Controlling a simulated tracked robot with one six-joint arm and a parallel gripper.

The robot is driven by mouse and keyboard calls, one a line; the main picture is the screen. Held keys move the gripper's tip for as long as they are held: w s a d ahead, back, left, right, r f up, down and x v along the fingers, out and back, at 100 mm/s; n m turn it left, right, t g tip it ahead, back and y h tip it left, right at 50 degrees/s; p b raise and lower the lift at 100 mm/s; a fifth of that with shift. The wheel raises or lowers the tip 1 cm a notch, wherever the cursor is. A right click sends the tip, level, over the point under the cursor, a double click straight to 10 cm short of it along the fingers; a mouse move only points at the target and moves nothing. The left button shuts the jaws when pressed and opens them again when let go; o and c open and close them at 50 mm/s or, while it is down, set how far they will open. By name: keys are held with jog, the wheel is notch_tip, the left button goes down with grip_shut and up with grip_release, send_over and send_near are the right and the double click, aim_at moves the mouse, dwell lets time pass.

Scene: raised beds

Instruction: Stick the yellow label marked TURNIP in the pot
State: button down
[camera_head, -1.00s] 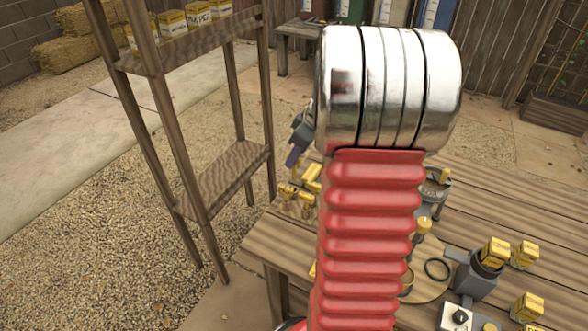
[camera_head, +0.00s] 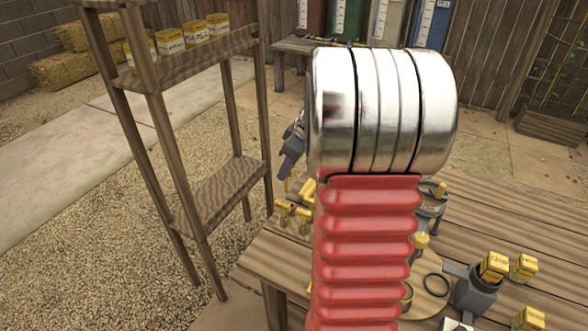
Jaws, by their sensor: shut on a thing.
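My gripper (camera_head: 290,166), grey with a dark purplish tip, shows left of my red arm, which hides part of it. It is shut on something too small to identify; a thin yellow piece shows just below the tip. Small yellow pieces (camera_head: 284,211) stand on the left end of the table below it. No TURNIP marking can be read. A grey pot-like holder (camera_head: 478,297) at the right has a yellow block (camera_head: 494,265) in its top. A round grey container (camera_head: 431,206) stands partly behind my arm. I cannot tell which one is the pot.
The wooden table (camera_head: 520,235) holds more yellow blocks (camera_head: 524,267) and a dark ring (camera_head: 436,285). A wooden shelf (camera_head: 218,190) with several yellow boxes (camera_head: 171,41) on top stands at the left. Gravel lies between. A bench (camera_head: 292,46) is behind.

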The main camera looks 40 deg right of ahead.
jog(key=w+a+f+m, duration=0.1)
jog(key=w+a+f, duration=0.1)
jog(key=a, duration=0.8)
jog(key=w+a+f+m+h, duration=0.1)
jog(key=w+a+f, duration=0.2)
jog(key=a, duration=0.7)
jog(key=w+a+f+m, duration=0.1)
jog(key=w+a+f, duration=0.2)
jog(key=a, duration=0.7)
jog(key=shift+w+a+m, duration=0.35)
jog(key=shift+w+m, duration=0.05)
jog(key=shift+w, duration=0.65)
